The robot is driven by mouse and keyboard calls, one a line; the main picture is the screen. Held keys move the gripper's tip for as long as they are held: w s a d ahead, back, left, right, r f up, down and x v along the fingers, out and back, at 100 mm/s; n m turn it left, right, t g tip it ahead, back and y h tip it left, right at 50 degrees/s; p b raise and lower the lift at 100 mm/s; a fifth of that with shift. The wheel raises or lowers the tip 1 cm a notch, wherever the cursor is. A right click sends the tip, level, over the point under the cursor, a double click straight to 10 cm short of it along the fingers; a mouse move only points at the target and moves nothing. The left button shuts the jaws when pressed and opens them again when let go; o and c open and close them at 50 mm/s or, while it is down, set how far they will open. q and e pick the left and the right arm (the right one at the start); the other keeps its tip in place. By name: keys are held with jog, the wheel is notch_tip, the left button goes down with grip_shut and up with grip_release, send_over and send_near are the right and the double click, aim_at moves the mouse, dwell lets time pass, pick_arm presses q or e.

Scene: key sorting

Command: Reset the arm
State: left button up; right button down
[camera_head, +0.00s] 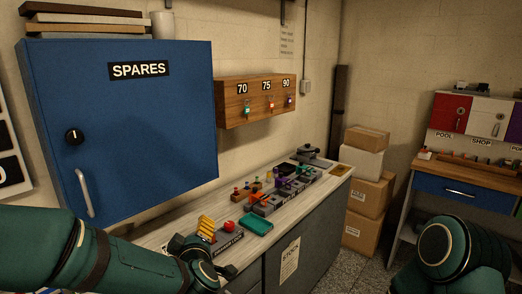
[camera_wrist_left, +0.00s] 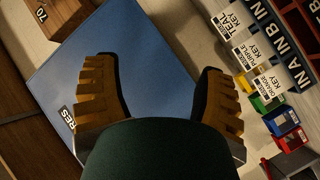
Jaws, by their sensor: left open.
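My left arm comes in from the left in the head view, and its gripper (camera_head: 206,228) shows its yellow ridged finger over the near part of the workbench. In the left wrist view my left gripper (camera_wrist_left: 157,68) has its two fingers wide apart with nothing between them. The blue SPARES cabinet (camera_wrist_left: 130,45) fills the background behind the fingers. My right arm shows at the lower right of the head view, but its gripper is out of the picture.
The blue SPARES cabinet (camera_head: 140,120) is shut, beside a wooden key board (camera_head: 228,104) marked 70, 75 and 90 with hanging keys. The workbench (camera_head: 155,236) holds a green tray (camera_head: 256,225) and several small items. Cardboard boxes (camera_head: 368,193) stand beyond it.

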pick_arm(q)
jog(key=s+d+f+m+g+h, duration=0.2)
jog(key=s+f+m+g+h, duration=0.15)
jog(key=f, duration=0.75)
jog(key=s+d+f+m+g+h, duration=0.2)
jog(key=s+f+m+g, duration=0.15)
jog(key=f, duration=0.85)
jog(key=s+d+f+m+g+h, duration=0.2)
jog(key=s+f+m+g, duration=0.2)
jog(key=s+f, duration=0.7)
jog(key=s+g, duration=0.1)
jog(key=s, duration=0.2)
jog(key=shift+s+f+g, duration=0.35)
jog(key=shift+f+g, duration=0.05)
jog(key=shift+h, duration=0.25)
